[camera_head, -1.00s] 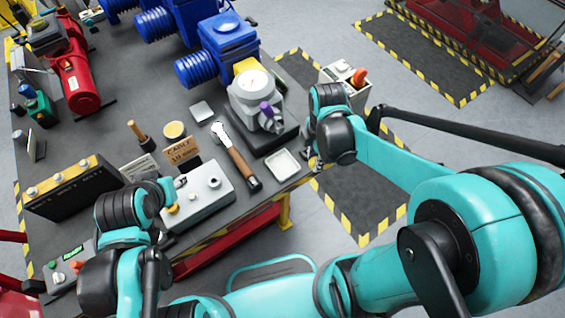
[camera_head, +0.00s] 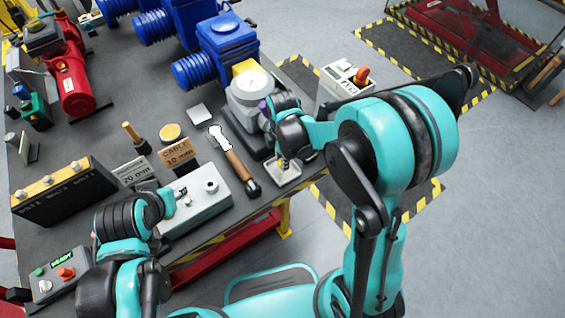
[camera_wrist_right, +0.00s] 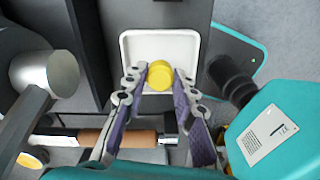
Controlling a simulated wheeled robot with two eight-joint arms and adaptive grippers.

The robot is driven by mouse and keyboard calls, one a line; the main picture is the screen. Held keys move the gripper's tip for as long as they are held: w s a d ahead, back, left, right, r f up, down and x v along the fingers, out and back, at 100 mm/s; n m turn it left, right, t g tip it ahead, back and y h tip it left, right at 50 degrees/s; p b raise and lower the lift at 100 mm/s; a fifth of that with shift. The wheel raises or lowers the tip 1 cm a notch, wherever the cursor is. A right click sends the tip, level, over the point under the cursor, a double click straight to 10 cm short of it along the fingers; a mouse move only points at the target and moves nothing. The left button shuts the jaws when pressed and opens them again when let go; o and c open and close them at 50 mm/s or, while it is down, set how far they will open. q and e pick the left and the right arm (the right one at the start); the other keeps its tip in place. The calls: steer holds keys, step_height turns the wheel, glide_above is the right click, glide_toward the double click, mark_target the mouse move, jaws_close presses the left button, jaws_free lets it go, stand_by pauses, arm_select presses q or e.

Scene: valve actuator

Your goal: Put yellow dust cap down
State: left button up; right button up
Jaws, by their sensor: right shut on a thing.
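The yellow dust cap (camera_wrist_right: 162,77) is a short yellow cylinder between the fingertips of my right gripper (camera_wrist_right: 160,80) in the right wrist view. The gripper is shut on it. The cap overlaps the white tray (camera_wrist_right: 187,45) in that view; whether it touches the tray floor cannot be told. In the head view my right gripper (camera_head: 283,160) points down over the tray (camera_head: 289,178) at the table's front right corner, and largely hides the cap. My left gripper (camera_head: 177,196) is by the grey box (camera_head: 208,206); its fingers are too small to read.
The grey valve actuator (camera_head: 248,97) with a dial stands behind my right gripper. A round yellow-topped item (camera_head: 170,132) and cardboard signs (camera_head: 178,153) stand further left. The table edge is close.

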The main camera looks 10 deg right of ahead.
steer(key=shift+f, duration=0.6)
steer(key=shift+f, duration=0.15)
steer(key=o, duration=0.8)
